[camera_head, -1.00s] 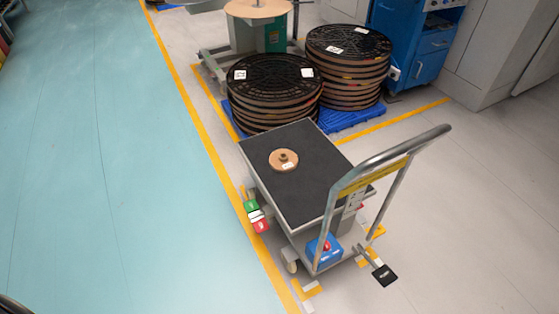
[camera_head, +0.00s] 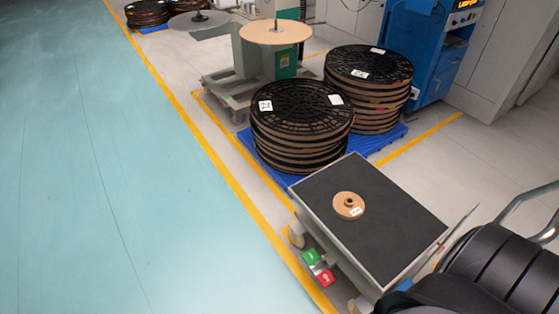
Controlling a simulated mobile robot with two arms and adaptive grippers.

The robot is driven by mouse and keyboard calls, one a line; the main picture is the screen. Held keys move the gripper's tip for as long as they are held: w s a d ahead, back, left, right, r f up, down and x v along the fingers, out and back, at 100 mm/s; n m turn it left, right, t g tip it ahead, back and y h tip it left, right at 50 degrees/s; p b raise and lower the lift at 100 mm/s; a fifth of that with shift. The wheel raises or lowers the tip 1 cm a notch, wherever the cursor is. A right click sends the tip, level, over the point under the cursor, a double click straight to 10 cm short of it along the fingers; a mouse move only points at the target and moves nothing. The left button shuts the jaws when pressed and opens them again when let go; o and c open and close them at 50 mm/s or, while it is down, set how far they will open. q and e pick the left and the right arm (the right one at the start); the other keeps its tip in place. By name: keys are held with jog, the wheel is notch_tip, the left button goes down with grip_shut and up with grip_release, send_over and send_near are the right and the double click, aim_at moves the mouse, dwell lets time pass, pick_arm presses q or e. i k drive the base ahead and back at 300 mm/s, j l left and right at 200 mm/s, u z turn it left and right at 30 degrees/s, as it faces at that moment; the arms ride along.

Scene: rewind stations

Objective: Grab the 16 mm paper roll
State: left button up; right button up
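A small tan paper roll (camera_head: 348,205) with a dark hub and a white label lies flat on the dark top of a cart (camera_head: 398,226). The label is too small to read, so its width cannot be told. A black ribbed part of my own right arm fills the lower right corner and covers the cart's handle end. Neither gripper shows in the head view.
Two stacks of black reels (camera_head: 300,112) (camera_head: 368,75) stand on blue pallets behind the cart. A rewind station (camera_head: 275,48) with a tan disc and a blue cabinet (camera_head: 432,45) are farther back. The teal floor (camera_head: 110,180) at left is clear.

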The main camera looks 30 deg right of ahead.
aim_at(348, 206)
jog(key=i+j, duration=0.15)
jog(key=i, duration=0.35)
jog(key=i+j, duration=0.15)
jog(key=i, duration=0.4)
jog(key=i+z, duration=0.25)
jog(key=z, duration=0.25)
jog(key=i+z, duration=0.3)
jog(key=z, duration=0.15)
jog(key=i+j+z, duration=0.15)
jog(key=z, duration=0.35)
jog(key=i+j+z, duration=0.3)
jog(key=z, duration=0.2)
